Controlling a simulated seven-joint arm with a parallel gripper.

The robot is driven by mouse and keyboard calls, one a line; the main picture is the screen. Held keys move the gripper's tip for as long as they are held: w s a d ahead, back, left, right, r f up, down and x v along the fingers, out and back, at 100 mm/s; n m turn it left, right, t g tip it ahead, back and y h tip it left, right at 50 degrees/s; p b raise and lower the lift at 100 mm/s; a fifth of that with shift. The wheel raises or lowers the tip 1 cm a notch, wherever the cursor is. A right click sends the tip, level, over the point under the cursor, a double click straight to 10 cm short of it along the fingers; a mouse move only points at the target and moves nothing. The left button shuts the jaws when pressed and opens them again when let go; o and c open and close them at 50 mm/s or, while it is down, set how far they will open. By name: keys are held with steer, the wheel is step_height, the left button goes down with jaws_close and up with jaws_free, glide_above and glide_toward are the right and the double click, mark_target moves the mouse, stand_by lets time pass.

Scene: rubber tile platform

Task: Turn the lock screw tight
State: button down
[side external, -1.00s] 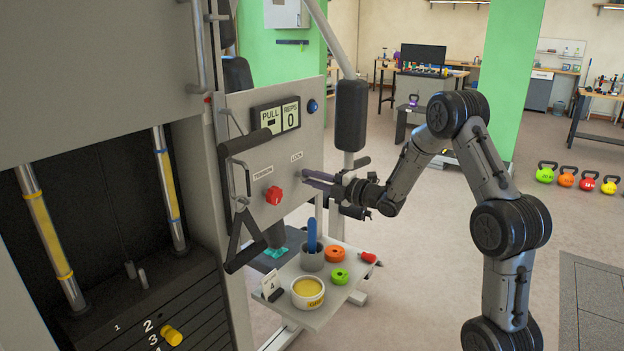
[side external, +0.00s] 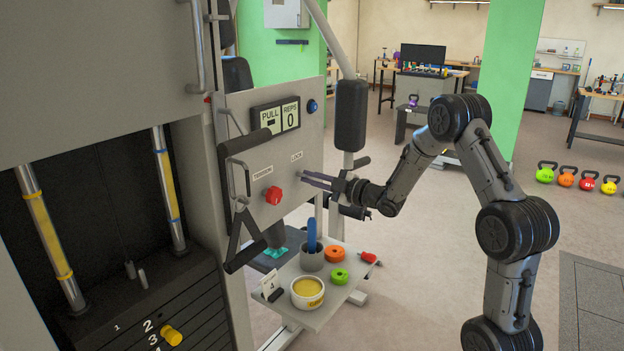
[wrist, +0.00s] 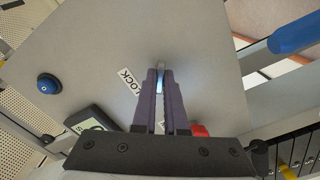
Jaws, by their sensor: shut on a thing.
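The grey panel (side external: 305,130) carries a label reading LOCK (side external: 296,156). My gripper (side external: 303,177) reaches in from the right with its two dark fingers at the panel just below that label. In the wrist view, the fingertips (wrist: 160,75) are shut on a small silvery piece, the lock screw (wrist: 161,69), beside the LOCK label (wrist: 130,79). Most of the screw is hidden between the fingers, and its turn angle cannot be told. In the side view the fingers hide the screw.
A red knob (side external: 274,195) sits left of the fingers under a TENSION label. A black strap handle (side external: 237,200) hangs further left. Below, a small shelf (side external: 318,317) holds a cup, a tub, rings and a red-handled item. Free room lies right of the panel.

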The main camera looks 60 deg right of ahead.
steer(key=m, duration=0.4)
steer(key=shift+m, duration=0.3)
steer(key=m, duration=0.3)
steer(key=shift+m, duration=0.4)
steer(key=m, duration=0.4)
steer(key=shift+r+m, duration=0.1)
steer(key=shift+m, duration=2.1)
steer(key=c, duration=1)
jaws_free()
steer(key=shift+o, duration=0.2)
steer(key=shift+s, duration=0.1)
